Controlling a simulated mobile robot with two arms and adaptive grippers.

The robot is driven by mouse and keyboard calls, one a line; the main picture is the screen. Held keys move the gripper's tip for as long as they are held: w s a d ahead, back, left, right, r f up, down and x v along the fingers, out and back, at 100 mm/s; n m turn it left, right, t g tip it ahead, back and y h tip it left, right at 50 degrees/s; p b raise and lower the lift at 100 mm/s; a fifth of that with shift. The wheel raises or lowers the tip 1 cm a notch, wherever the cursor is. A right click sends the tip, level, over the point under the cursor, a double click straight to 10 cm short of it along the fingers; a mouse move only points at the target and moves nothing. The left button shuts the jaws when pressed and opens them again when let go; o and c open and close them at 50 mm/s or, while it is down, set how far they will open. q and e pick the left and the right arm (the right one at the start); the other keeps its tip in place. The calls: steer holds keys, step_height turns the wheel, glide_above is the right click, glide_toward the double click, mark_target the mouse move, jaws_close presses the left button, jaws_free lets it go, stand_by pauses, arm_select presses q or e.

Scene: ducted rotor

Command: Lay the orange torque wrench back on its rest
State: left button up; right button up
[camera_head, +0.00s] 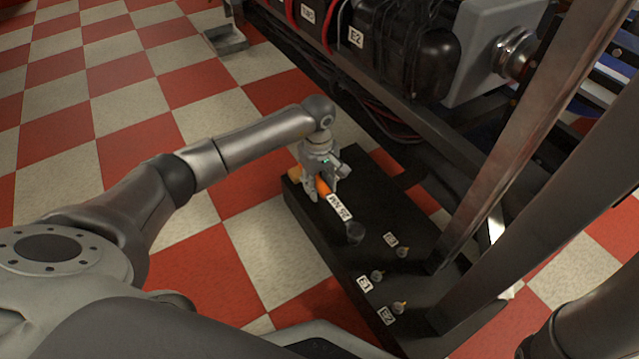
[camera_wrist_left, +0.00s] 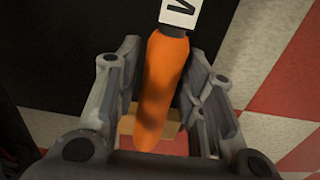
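The torque wrench has an orange handle (camera_head: 322,187), a white label reading 25 NM and a dark head (camera_head: 355,232). It lies lengthwise over the top of a long black box (camera_head: 320,245). My left gripper (camera_head: 322,191) points down at the handle, one finger on each side. My right gripper is out of view.
Small posts with brass tips (camera_head: 402,252) and white tags stand on the box beyond the wrench head. Slanted metal beams (camera_head: 530,150) and a cabled machine (camera_head: 400,50) rise to the right. Open checkered floor (camera_head: 110,90) lies left.

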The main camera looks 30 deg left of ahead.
arm_select(q)
steer(key=shift+o, duration=0.7)
steer(key=shift+f, duration=0.1)
step_height(320, 180, up, 12)
steer(key=shift+a, duration=0.2)
